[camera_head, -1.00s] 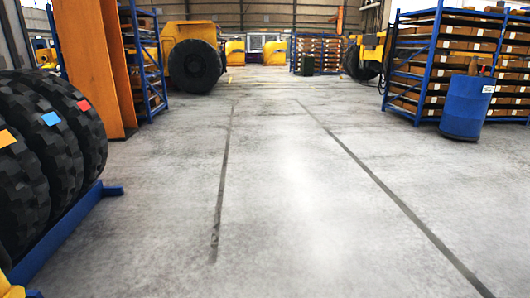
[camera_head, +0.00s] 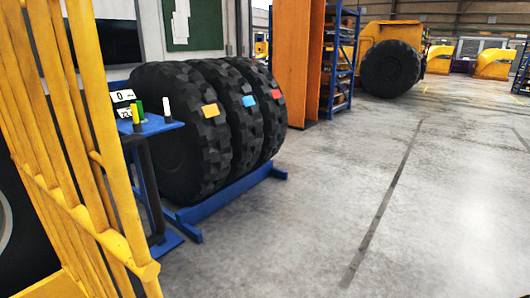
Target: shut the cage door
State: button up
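A yellow frame of upright and cross bars (camera_head: 82,212) stands close at the left edge. I cannot tell whether it is the cage door, part of a cage or a railing. No hinge or latch can be made out, and the frame runs out of the picture. No other thing that looks like a cage door shows. My gripper is not in view.
Several big black tyres (camera_head: 178,135) with coloured tags stand on a blue rack (camera_head: 228,194). A small blue stand (camera_head: 150,125) holds markers beside them. An orange column (camera_head: 297,60) and blue shelving (camera_head: 345,60) are behind. The grey floor (camera_head: 440,200) at right is clear.

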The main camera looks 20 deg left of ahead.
aim_at(28, 128)
jog(key=i+u, duration=0.2)
jog(key=u, duration=0.25)
jog(key=i+l+u, duration=0.2)
jog(key=u, duration=0.25)
jog(key=i+l+u, duration=0.15)
jog(key=u, duration=0.35)
jog(key=i+l+u, duration=0.15)
jog(key=u, duration=0.3)
jog(key=i+l+u, duration=0.2)
jog(key=l+u, duration=0.15)
jog(key=i+l+u, duration=0.1)
jog(key=l+u, duration=0.3)
jog(key=i+l+u, duration=0.1)
jog(key=l+u, duration=0.6)
jog(key=k+l, duration=0.1)
jog(key=k, duration=0.2)
jog(key=k+l+u, duration=0.1)
jog(key=k, duration=0.25)
